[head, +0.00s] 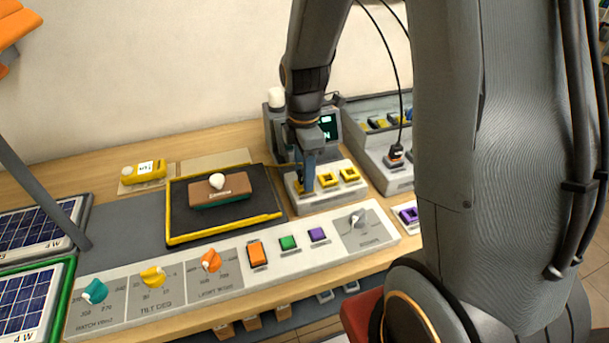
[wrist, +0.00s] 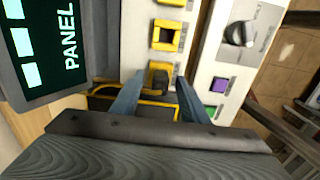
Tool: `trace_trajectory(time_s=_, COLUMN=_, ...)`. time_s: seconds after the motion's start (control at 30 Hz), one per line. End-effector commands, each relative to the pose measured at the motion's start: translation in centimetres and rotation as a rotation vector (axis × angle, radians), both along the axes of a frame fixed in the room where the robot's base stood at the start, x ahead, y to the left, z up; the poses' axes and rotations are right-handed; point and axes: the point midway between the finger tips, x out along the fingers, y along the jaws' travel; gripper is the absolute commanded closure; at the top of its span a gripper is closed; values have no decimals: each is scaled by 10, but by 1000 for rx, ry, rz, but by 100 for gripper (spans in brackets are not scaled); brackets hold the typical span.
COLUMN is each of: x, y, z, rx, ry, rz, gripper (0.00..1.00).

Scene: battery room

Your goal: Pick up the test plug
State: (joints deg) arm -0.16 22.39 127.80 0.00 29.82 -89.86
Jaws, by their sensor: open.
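I cannot tell how deep the plug sits.
The tester with its lit screen (head: 328,127) stands right behind my gripper. A yellow-rimmed black tray (head: 180,239) holding a brown block (head: 219,190) is to the left. A control panel (head: 190,292) with knobs runs along the front. A grey charger box (head: 398,178) stands right.

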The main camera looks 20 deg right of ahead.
Motion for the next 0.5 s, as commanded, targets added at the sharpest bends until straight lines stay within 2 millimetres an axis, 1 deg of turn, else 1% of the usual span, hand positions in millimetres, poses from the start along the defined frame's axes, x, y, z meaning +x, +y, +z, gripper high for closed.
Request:
trace_trajectory(time_s=0.1, x=0, y=0, z=-4, rx=0, ry=1, rz=0, gripper=59)
trace_trajectory(time_s=0.3, x=0, y=0, z=-4, rx=0, ry=0, rz=0, gripper=59)
trace_trajectory(time_s=0.47, x=0, y=0, z=-4, rx=0, ry=0, rz=0, gripper=86)
trace_trajectory(time_s=0.5, x=0, y=0, z=-4, rx=0, ry=0, rz=0, gripper=93)
